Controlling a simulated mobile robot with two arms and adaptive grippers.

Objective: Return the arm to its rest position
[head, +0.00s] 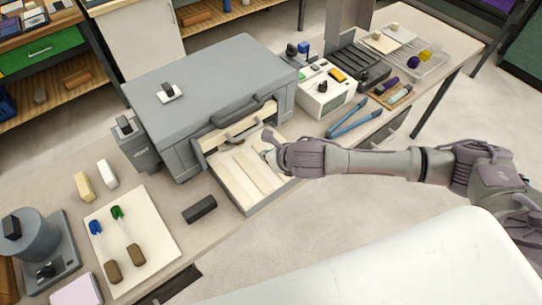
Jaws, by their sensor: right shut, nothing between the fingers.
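My right arm comes in from the right edge, and its gripper (269,147) is over the right side of the pulled-out tray (245,207) of a large grey box. The gripper is shut and holds nothing. It is close to the tray handle (243,127); I cannot tell whether it touches the handle or the tray. The tray has a pale bottom with long strips. Two rods, one with a blue end (96,228) and one with a green end (118,213), lie on a white mat (158,225) at the left. My left gripper is not in view.
The grey box (205,85) fills the table's middle. Right of it stand a white instrument (325,98), blue-handled pliers (355,120) and a wire tray (415,65). A black block (199,209) lies left of the open tray. Open floor (350,190) lies in front of the table.

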